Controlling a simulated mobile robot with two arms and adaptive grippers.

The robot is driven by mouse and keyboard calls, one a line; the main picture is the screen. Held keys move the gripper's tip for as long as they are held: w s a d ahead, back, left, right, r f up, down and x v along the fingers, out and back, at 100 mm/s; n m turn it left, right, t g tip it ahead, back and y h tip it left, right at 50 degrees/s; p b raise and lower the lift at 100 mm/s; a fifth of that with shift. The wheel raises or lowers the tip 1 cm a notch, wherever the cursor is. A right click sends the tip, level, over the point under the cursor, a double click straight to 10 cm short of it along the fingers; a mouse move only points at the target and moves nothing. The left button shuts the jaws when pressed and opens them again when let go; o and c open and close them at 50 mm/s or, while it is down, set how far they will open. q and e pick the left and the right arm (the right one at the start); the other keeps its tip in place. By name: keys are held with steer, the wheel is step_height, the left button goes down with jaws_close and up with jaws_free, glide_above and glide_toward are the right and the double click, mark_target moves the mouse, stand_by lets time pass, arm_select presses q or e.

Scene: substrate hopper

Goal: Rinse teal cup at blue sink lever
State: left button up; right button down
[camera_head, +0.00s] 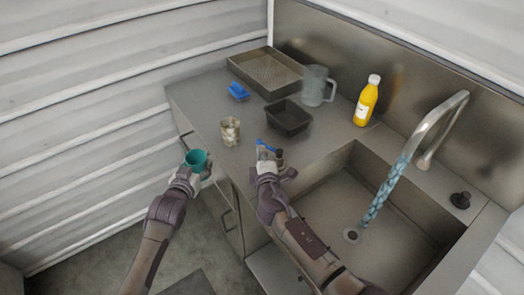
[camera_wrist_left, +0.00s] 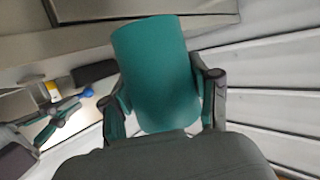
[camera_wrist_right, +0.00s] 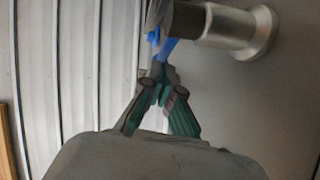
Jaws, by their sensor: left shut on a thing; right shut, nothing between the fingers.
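The teal cup (camera_head: 195,161) is held upright off the counter's left front edge, away from the water. My left gripper (camera_head: 194,171) is shut on it; its fingers lie on both sides of the cup (camera_wrist_left: 158,75) in the left wrist view. My right gripper (camera_head: 268,158) is shut and empty at the counter's front, close by the blue lever (camera_head: 266,146). In the right wrist view the blue lever (camera_wrist_right: 160,42) sits on a metal fitting (camera_wrist_right: 232,27), just beyond the closed fingertips (camera_wrist_right: 161,78); I cannot tell whether they touch. Water (camera_head: 384,193) runs from the faucet (camera_head: 437,122).
The sink basin (camera_head: 325,205) is at the right. On the counter stand a patterned cup (camera_head: 230,131), a black bin (camera_head: 288,117), a blue sponge-like item (camera_head: 238,91), a tray (camera_head: 247,80), a clear pitcher (camera_head: 315,87) and a yellow bottle (camera_head: 367,102).

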arm_select(q)
steer(key=shift+w+f, duration=0.1)
steer(key=shift+w, duration=0.05)
arm_select(e)
steer(key=shift+w+d+f, duration=0.1)
steer(key=shift+w+f, duration=0.05)
steer(key=shift+w, duration=0.15)
arm_select(q)
steer(key=shift+f+b, duration=0.75)
steer(key=shift+b, duration=0.1)
arm_select(e)
steer(key=shift+w+f, duration=0.1)
steer(key=shift+w, duration=0.1)
arm_select(q)
steer(key=shift+f+b, duration=0.4)
arm_select(e)
steer(key=shift+w, duration=0.3)
arm_select(q)
steer(key=shift+f, duration=0.2)
arm_select(e)
steer(key=shift+w+d, duration=0.1)
steer(key=shift+w, duration=0.25)
arm_select(q)
steer(key=shift+r, duration=0.1)
arm_select(e)
steer(key=shift+s+r, duration=0.1)
steer(key=shift+r, duration=0.1)
arm_select(q)
steer(key=shift+a, duration=0.1)
